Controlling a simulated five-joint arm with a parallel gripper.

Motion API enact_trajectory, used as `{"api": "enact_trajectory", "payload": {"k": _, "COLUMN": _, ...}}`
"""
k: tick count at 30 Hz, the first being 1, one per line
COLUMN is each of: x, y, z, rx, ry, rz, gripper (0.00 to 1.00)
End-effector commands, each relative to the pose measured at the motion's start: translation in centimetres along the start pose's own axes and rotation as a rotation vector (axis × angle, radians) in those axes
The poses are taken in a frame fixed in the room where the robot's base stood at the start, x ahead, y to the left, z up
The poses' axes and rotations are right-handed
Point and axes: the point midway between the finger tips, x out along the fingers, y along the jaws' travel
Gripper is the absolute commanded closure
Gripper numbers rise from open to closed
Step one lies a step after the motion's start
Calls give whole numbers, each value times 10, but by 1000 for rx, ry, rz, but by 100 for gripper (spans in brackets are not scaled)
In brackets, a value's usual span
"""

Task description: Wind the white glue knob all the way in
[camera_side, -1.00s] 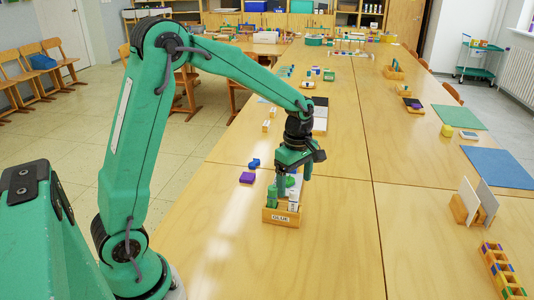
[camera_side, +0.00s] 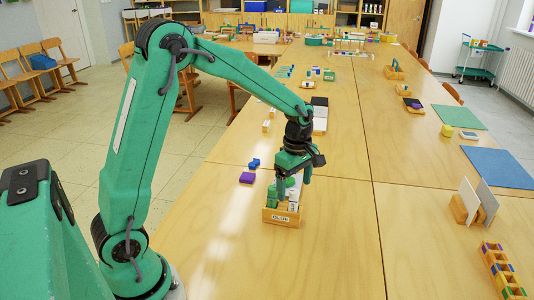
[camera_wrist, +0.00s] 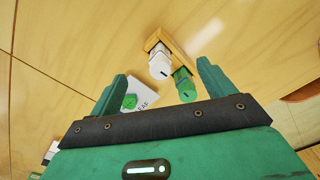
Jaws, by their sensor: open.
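A wooden box labelled GLUE (camera_side: 281,218) stands on the near table in the side view, with a white glue stick (camera_side: 293,206) and a green one (camera_side: 271,198) in it. In the wrist view the white glue stick's end (camera_wrist: 159,68) shows with a dark mark, and the green stick's end (camera_wrist: 185,88) is beside it. The wooden box (camera_wrist: 167,38) is behind them. My gripper (camera_wrist: 160,72) is open, with its fingers either side of the two sticks in this view. In the side view my gripper (camera_side: 293,185) is over the box and hides part of it.
Purple (camera_side: 247,177) and blue (camera_side: 254,163) pieces lie left of the box. The tabletop right of the box is clear up to the card holder (camera_side: 465,207).

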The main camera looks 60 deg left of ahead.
Motion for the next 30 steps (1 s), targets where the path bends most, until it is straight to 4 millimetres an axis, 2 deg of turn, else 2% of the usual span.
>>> {"api": "enact_trajectory", "payload": {"k": 30, "x": 11, "y": 0, "z": 0, "rx": 0, "ry": 0, "rz": -1, "gripper": 18}}
